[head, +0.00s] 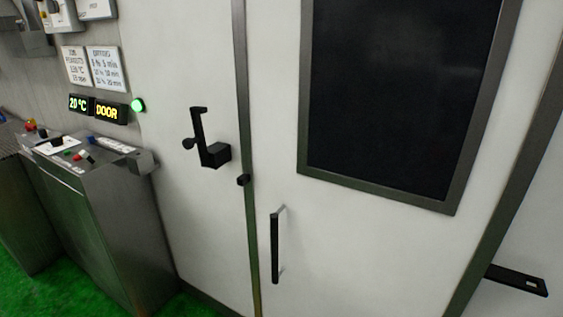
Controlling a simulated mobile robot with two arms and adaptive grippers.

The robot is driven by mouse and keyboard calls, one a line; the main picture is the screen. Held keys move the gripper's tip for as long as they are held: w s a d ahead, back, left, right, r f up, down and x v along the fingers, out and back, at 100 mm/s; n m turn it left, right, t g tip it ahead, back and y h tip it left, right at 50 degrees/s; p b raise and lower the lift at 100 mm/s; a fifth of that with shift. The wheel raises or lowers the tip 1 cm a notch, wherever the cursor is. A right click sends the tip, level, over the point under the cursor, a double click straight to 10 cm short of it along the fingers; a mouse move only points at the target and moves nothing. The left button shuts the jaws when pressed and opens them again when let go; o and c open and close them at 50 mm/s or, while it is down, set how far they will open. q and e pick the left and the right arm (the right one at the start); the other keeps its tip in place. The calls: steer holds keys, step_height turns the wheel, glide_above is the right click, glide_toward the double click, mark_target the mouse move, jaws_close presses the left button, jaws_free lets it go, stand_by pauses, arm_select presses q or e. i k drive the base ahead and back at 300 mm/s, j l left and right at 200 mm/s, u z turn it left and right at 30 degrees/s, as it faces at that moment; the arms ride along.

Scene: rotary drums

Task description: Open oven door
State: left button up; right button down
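The white oven door (345,235) fills the middle and right of the head view. It looks shut against the white panel on its left, with a metal strip (243,90) between them. The door has a dark framed window (400,85) and a vertical black handle (275,248) at its lower left. A black lever latch (205,140) sits on the white panel left of the strip, its arm pointing up. A small black catch (243,180) is on the strip. Neither gripper is in view.
A metal control console (110,215) with coloured buttons stands at the left. A black bar (515,280) juts in at the lower right. The floor (50,295) is green.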

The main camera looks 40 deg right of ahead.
mark_target(389, 150)
steer(key=z, duration=1.55)
